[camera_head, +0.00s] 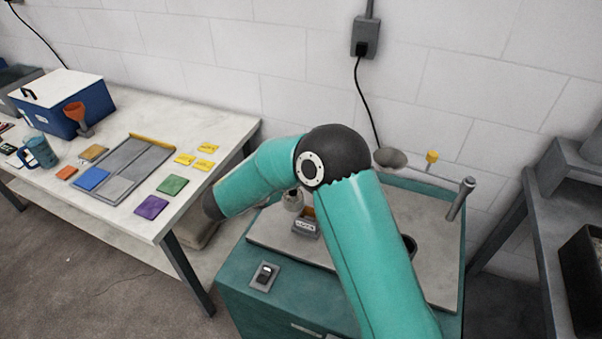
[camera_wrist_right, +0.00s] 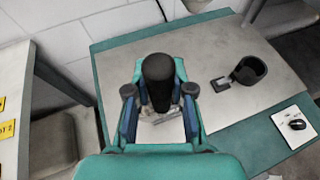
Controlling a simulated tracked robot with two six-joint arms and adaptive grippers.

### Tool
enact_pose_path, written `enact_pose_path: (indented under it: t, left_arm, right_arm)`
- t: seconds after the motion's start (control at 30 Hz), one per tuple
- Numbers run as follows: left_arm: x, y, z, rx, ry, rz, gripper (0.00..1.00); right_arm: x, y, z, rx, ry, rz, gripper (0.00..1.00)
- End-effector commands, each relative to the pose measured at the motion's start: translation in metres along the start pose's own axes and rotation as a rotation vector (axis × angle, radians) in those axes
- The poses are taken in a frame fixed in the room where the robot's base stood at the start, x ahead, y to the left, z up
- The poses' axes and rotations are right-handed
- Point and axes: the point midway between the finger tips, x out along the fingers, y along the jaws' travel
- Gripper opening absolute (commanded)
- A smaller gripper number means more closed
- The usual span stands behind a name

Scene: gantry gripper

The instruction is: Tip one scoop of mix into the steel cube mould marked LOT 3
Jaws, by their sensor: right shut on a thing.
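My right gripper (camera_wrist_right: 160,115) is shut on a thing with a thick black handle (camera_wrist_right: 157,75). The handle stands up between the blue fingers, and the far end of the held thing is hidden, so I cannot tell whether it is the scoop. In the head view my teal right arm crosses the middle, and the gripper cannot be made out. A small grey block (camera_head: 305,227) with a dark label stands on the steel-topped cabinet (camera_head: 436,268); its lettering is too small to read. I cannot pick out the LOT 3 mould or any mix. My left gripper is not in view.
The left table holds yellow cards (camera_head: 205,148), a grey tray (camera_head: 150,158), coloured tiles, a mug (camera_head: 41,151) and a blue box (camera_head: 62,97). A dark bin (camera_head: 583,268) stands right.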

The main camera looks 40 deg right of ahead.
Motion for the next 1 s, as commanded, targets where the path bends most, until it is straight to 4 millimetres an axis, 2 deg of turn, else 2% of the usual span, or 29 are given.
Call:
enact_pose_path:
  t: [0.03,0.17,0.37,0.67,1.0]
  left_arm:
    - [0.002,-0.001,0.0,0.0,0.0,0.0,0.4]
    - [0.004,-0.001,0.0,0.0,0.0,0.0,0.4]
    - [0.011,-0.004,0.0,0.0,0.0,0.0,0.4]
    - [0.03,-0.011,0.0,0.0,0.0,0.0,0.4]
    - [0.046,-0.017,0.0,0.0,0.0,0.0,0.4]
  right_arm:
    - [0.009,-0.002,0.008,0.014,0.002,-0.027,0.0]
    - [0.019,-0.004,0.015,0.021,0.005,-0.055,0.0]
    - [0.024,-0.004,0.005,0.019,0.005,-0.056,0.0]
    - [0.035,-0.004,-0.023,0.019,0.005,-0.055,0.0]
    - [0.059,-0.03,-0.02,0.227,0.209,0.025,0.0]
